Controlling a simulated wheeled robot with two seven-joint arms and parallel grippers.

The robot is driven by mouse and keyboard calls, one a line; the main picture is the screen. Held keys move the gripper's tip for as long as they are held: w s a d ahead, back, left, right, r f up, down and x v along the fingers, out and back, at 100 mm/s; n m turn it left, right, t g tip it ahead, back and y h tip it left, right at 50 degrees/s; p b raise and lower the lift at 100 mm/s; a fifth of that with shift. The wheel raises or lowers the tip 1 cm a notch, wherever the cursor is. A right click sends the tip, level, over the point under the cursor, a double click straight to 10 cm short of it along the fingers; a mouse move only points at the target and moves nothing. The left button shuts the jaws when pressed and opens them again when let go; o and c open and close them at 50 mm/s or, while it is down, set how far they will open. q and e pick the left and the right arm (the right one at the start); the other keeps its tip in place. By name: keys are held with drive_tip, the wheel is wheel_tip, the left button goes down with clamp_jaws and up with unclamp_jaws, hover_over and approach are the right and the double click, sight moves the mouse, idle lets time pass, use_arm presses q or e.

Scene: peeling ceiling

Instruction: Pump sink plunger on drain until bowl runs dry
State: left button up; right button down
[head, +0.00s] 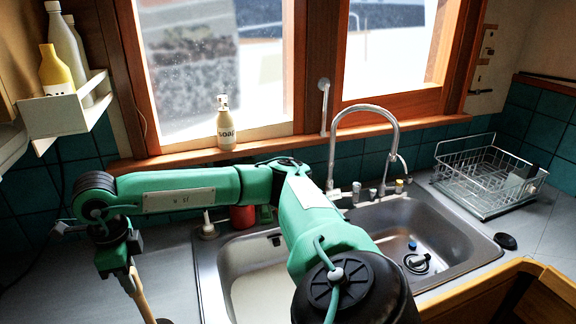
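My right arm reaches across the sink to the left, and my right gripper (126,272) points down over the counter left of the sink. It appears shut on a pale wooden handle (138,298), which looks like the plunger's; a dark piece shows by its lower end at the picture's bottom edge, mostly cut off. The steel sink (207,275) has two bowls. The left bowl (255,292) looks pale inside, and my arm hides part of it; I cannot tell its water level or see its drain. The right bowl holds a dark ring-shaped piece (417,264) and a small blue piece (412,245).
A tall curved faucet (363,108) stands behind the sink. A wire dish rack (490,175) is at right, with a black disc (505,241) nearer. A soap bottle (226,125) stands on the sill. A shelf with bottles (62,115) hangs at left. A red container (242,217) is behind my arm.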

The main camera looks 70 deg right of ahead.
drive_tip(key=shift+r, duration=0.1)
drive_tip(key=shift+r+p, duration=1.9)
drive_tip(key=shift+r, duration=2.05)
drive_tip(key=shift+f, duration=0.1)
